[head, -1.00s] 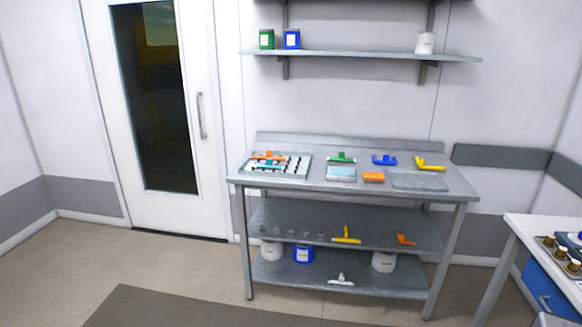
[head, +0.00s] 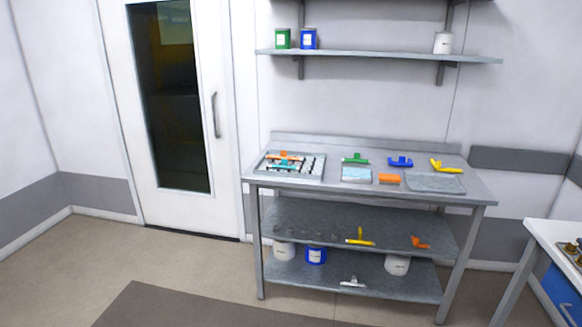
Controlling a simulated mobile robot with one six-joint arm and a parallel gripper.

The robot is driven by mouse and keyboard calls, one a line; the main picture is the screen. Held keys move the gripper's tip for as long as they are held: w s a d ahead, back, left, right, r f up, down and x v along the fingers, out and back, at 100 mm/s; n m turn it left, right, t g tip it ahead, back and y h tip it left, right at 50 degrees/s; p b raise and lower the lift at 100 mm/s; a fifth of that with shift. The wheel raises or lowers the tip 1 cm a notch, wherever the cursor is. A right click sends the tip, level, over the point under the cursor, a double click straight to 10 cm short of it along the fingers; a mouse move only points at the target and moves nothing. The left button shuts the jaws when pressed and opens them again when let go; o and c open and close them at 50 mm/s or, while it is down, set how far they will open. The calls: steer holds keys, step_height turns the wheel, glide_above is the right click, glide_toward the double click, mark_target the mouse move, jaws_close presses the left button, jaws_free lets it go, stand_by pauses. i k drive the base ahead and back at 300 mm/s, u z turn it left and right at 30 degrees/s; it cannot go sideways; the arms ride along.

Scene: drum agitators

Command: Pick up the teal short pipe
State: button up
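A small teal pipe-like piece (head: 283,167) lies in the grey tray (head: 262,171) at the left end of the steel table's top. An orange piece (head: 284,156) lies just behind it in the same tray. The teal piece is small in the picture, so its exact shape and ends are hard to tell. My gripper is not in view.
The steel table (head: 470,186) also bears green (head: 355,158), blue (head: 400,161) and yellow (head: 446,166) pieces, an orange block (head: 389,179) and a grey mat (head: 434,183). A white bench (head: 550,235) stands at right. Floor (head: 190,262) before the table is clear.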

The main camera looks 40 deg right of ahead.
mark_target(284, 165)
steer(key=u, duration=0.05)
steer(key=i, duration=1)
